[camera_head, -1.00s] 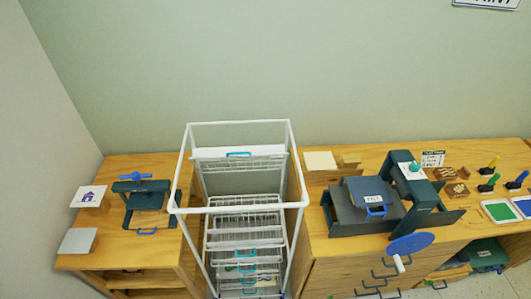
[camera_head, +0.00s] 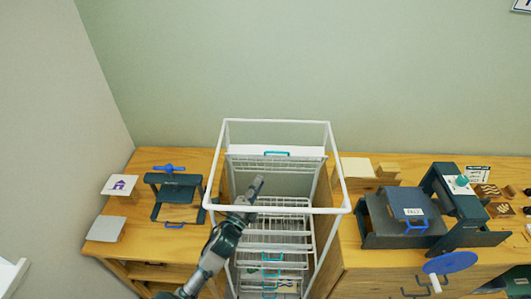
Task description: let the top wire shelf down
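A white wire drying rack (camera_head: 214,163) stands between two wooden cabinets. Its top wire shelf (camera_head: 240,163) is raised, standing up against the back of the rack, with a teal handle (camera_head: 277,154) at its upper edge. More wire shelves (camera_head: 275,240) lie flat below, several with teal handles. My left gripper (camera_head: 258,184) reaches up from the bottom and overlaps the rack's front top bar in the picture, below and left of the raised shelf's handle. It looks narrow and holds nothing that I can see; the finger gap is unclear. My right gripper is out of view.
On the left cabinet (camera_head: 150,212) stand a small press (camera_head: 175,190) with a blue handle and two blocks. On the right cabinet (camera_head: 352,258) stands a larger press (camera_head: 375,220) with a blue wheel (camera_head: 450,262). The rack's white top frame (camera_head: 335,170) surrounds the opening.

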